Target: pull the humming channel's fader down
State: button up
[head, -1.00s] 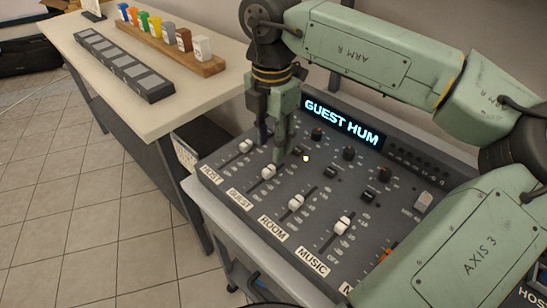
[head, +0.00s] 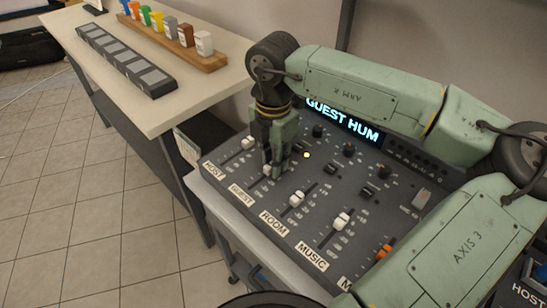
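The mixing console (head: 330,190) has a lit display (head: 343,118) reading "GUEST HUM". The GUEST label (head: 241,195) sits between HOST and ROOM. The white GUEST fader cap (head: 267,170) is mostly hidden by my gripper (head: 273,168), with a small pale part showing at its left. My gripper points down, with its fingertips at the cap. I cannot tell whether the fingers are closed on it or just around it. The HOST (head: 248,143), ROOM (head: 297,198) and MUSIC (head: 342,221) faders have white caps. A small yellow light (head: 306,155) glows on the panel.
Knobs (head: 349,150) and dark buttons (head: 329,170) stand above the faders, and an orange fader cap (head: 384,251) is at the lower right.

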aim_at(252, 186)
grip_shut()
dwell(0.4)
jog(key=s+a+b, duration=0.4)
jog(key=shift+s+a+f+b, duration=0.15)
jog(key=shift+b, duration=0.25)
jog(key=shift+s+a, duration=0.15)
jog(key=shift+o, duration=1.9)
grip_release()
